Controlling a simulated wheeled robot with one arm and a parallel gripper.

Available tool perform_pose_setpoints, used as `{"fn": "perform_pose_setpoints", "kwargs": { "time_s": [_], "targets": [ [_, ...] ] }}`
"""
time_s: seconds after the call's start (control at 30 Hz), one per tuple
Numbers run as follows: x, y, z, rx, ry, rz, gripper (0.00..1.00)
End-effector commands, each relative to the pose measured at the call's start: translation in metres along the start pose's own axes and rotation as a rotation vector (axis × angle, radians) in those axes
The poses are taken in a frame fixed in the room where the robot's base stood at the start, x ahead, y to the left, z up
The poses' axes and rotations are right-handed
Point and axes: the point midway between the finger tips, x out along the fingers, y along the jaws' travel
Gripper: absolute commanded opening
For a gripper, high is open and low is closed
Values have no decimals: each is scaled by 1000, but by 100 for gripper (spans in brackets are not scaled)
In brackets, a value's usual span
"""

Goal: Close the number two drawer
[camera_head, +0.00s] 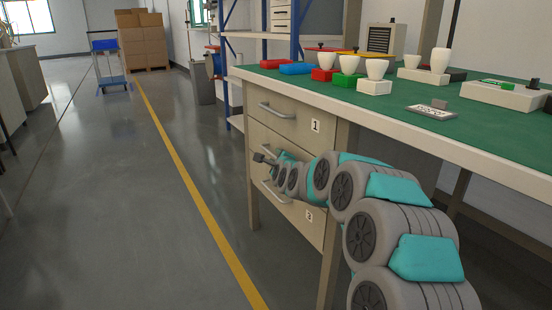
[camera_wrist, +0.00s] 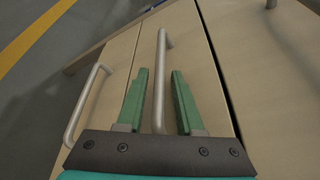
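The number two drawer is the middle drawer of the bench. In the head view my arm hides most of its front and its label; in the wrist view its pale front (camera_wrist: 205,85) shows, with a grey bar handle (camera_wrist: 161,60). A narrow dark gap runs along its edge beside the drawer on the right; how far it stands out, if at all, is hard to tell. My gripper (camera_head: 266,158) is in front of this drawer. In the wrist view its green fingers (camera_wrist: 160,74) are open, one on each side of the handle, with visible space beside the bar.
Drawer 1 (camera_head: 283,122) is above and drawer 3 (camera_head: 299,219) below, both apparently shut. Drawer 3's handle (camera_wrist: 88,105) is left of my fingers. The green bench top (camera_head: 440,130) holds bulbs in coloured sockets. The floor (camera_head: 120,200) left of the bench is clear.

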Motion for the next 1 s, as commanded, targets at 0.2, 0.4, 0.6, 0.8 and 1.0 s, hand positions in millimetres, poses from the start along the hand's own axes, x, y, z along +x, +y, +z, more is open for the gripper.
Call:
{"fn": "perform_pose_setpoints", "kwargs": {
  "time_s": [0.2, 0.4, 0.6, 0.8, 1.0],
  "targets": [
    [0, -3, 0, 1, -1, -6, 45],
    [-2, -3, 0, 1, -1, -5, 45],
    [-18, -3, 1, 3, 0, -2, 45],
    [-45, -3, 1, 2, -1, -3, 45],
    [-68, -1, 1, 2, -1, 0, 45]
  ]
}}
